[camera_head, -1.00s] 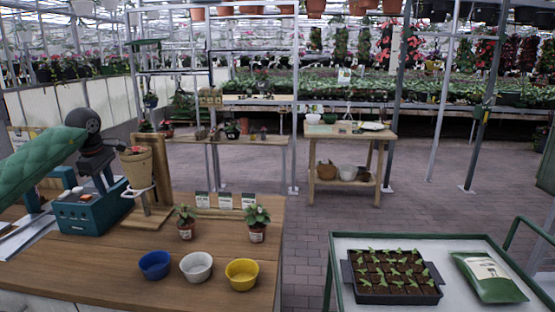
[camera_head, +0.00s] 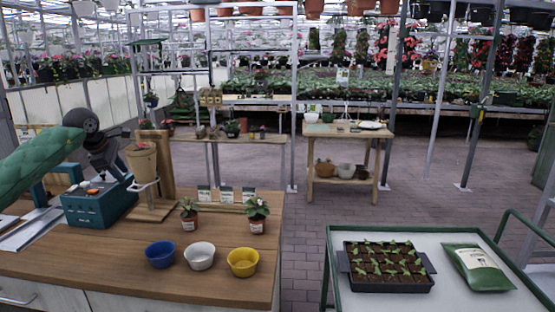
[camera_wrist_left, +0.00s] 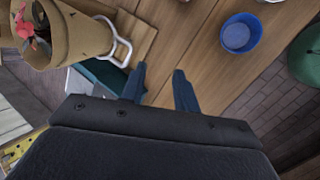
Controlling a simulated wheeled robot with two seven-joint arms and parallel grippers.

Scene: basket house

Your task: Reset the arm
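My left arm comes in from the left in a green quilted sleeve (camera_head: 40,160). Its dark wrist (camera_head: 84,120) hangs above the wooden bench (camera_head: 215,285), by a teal box. In the left wrist view, my left gripper (camera_wrist_left: 160,80) points its two dark blue fingers down toward the bench, apart, with nothing between them. A brown pot with a pink flower (camera_wrist_left: 70,40) and a white handle-like loop (camera_wrist_left: 118,48) lie up and left of the fingers. A blue bowl (camera_wrist_left: 240,34) is to their upper right. My right gripper is not in view.
The teal box (camera_head: 98,207) and brown pot (camera_head: 141,160) stand close to the left arm. Blue, white (camera_head: 199,257) and yellow (camera_head: 243,263) bowls and two small potted plants sit on the bench. A seedling tray (camera_head: 388,270) and green bag (camera_head: 478,268) lie on a right-hand cart. Paved floor is open behind.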

